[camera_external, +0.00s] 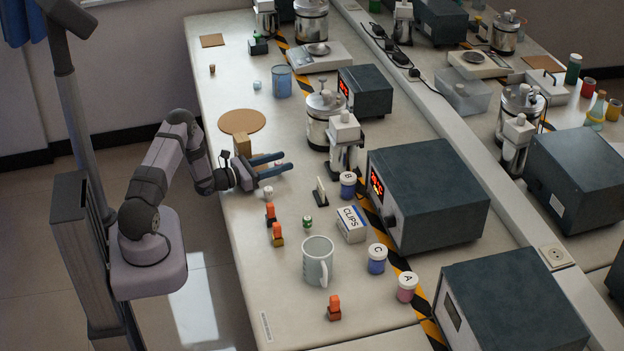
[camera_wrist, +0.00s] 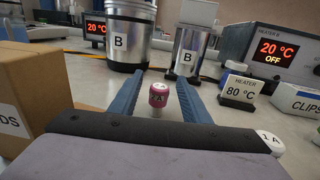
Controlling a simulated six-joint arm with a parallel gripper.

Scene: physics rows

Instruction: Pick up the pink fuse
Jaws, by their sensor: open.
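The pink fuse (camera_wrist: 158,97) is a small upright cylinder with a pale top and dark marks on its side. In the wrist view it stands on the bench between the two blue fingers of my gripper (camera_wrist: 161,79), with a gap on each side. In the external view my gripper (camera_external: 287,161) reaches low over the bench from the left, fingers open and pointing right. I cannot make out the pink fuse there; the fingers seem to hide it.
A brown box (camera_wrist: 32,100) stands close left of my fingers. A white-topped piece (camera_external: 268,192) marked 1A is just beside my gripper. Beyond the fingertips stand metal vessels (camera_wrist: 116,42) marked B and a heater sign (camera_wrist: 239,89). Orange pieces (camera_external: 277,230) and a mug (camera_external: 317,262) are nearer the front.

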